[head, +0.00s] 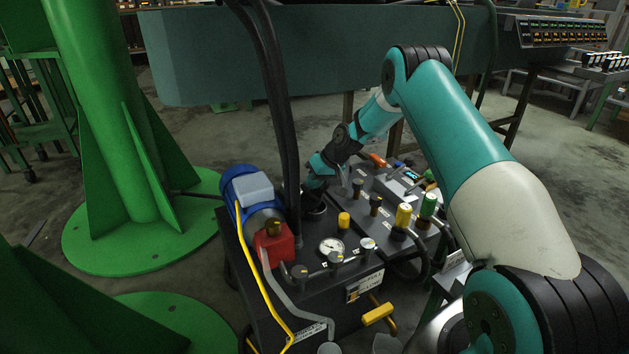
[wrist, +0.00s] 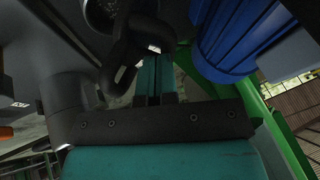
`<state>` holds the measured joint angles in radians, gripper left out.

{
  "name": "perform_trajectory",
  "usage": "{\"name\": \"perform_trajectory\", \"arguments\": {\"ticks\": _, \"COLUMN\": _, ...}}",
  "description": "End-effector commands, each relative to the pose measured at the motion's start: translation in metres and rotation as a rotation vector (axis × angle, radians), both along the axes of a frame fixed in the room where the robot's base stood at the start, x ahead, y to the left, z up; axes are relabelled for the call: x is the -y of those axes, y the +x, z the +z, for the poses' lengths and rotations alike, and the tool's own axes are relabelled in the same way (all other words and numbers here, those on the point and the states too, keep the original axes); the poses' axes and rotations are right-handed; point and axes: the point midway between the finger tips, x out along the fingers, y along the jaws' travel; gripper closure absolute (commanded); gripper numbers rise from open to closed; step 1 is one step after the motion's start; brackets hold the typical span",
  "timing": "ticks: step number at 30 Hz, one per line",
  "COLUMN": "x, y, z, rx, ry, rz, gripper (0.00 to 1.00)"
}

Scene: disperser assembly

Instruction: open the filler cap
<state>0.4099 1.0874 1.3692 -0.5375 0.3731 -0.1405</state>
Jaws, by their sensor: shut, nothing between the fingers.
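My gripper is shut with nothing held. A short black round fitting (head: 314,207) stands on the box top beside the thick black hoses, just below and left of my wrist. I cannot tell for sure whether it is the filler cap. A yellow-topped knob (head: 344,220) stands nearer on the same top.
The blue motor (head: 240,190) stands left of my wrist, and its ribbed body shows in the wrist view (wrist: 235,40). Thick black hoses (head: 283,120) rise close by. A gauge (head: 331,246), a red block (head: 274,246) and yellow and green knobs (head: 403,216) crowd the top.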

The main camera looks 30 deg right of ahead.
Motion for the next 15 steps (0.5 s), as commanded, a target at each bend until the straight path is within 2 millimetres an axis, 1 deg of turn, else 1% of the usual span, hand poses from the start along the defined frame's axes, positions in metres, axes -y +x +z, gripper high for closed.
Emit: {"name": "perform_trajectory", "arguments": {"ticks": 15, "x": -0.0106, "y": 0.0009, "z": 0.0045, "rx": -0.008, "ry": -0.093, "rz": 0.001, "gripper": 1.00}}
